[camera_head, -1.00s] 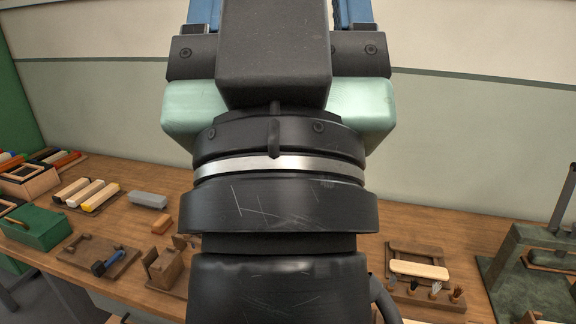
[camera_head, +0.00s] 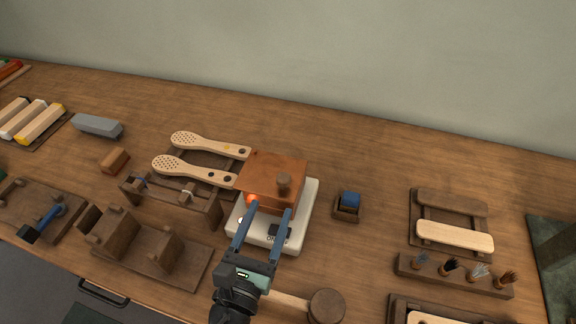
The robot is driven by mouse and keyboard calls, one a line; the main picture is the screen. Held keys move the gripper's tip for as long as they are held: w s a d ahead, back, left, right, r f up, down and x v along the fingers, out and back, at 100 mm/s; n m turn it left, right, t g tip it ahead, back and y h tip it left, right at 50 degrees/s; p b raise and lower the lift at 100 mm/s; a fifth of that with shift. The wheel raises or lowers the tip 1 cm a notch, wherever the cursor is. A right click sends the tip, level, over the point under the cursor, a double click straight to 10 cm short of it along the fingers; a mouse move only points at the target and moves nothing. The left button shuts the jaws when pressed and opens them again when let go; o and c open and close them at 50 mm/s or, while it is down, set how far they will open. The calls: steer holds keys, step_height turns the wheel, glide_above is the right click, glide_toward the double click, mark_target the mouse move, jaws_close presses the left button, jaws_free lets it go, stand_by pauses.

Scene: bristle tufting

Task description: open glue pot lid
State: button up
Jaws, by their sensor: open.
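The glue pot (camera_head: 256,189) looks like a copper-brown box on a white base unit (camera_head: 303,222) near the middle of the bench. The fingers hide part of the white base.
Two perforated wooden paddles (camera_head: 195,170) lie on a rack left of the pot, their handles close to it. A small blue block in a holder (camera_head: 348,206) stands to the right. A round wooden mallet head (camera_head: 326,306) lies near my wrist. The bench behind the pot is clear.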

mark_target(288, 166)
steer(key=x, duration=1.2)
steer(key=shift+w+d, duration=0.1)
steer(key=shift+w, duration=0.15)
jaws_close()
stand_by(0.9)
